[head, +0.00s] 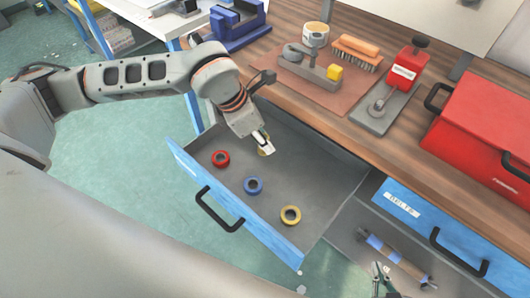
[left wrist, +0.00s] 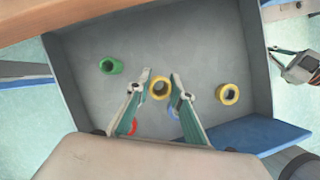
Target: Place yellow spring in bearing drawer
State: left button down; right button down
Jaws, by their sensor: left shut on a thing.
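The open blue-fronted drawer (head: 330,184) has a grey inside and holds several coloured rings. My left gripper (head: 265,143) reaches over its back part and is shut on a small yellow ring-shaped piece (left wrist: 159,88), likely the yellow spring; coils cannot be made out. The piece is within the drawer's outline; whether it touches the floor I cannot tell. A red ring (head: 221,158), a blue ring (head: 253,185) and another yellow ring (head: 291,215) lie inside. A green ring (left wrist: 111,66) shows only in the left wrist view. My right gripper (head: 383,277) is at the lower right, its fingers unclear.
A second open drawer (head: 450,250) at the right holds a grey-blue rod-like tool (head: 395,258). On the wooden bench stand a red toolbox (head: 485,125), a red-topped device (head: 395,85), a brush (head: 357,52) and a blue vise (head: 238,22). The drawer's middle floor has free room.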

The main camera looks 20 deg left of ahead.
pick_arm(q)
jog(key=shift+f, duration=0.7)
notch_tip(320, 180, down, 4)
jog(key=shift+f+b, duration=0.1)
jog(key=shift+b, duration=0.25)
jog(key=shift+f, duration=0.2)
jog(key=c, duration=1.8)
grip_release()
jog(key=shift+r, duration=0.15)
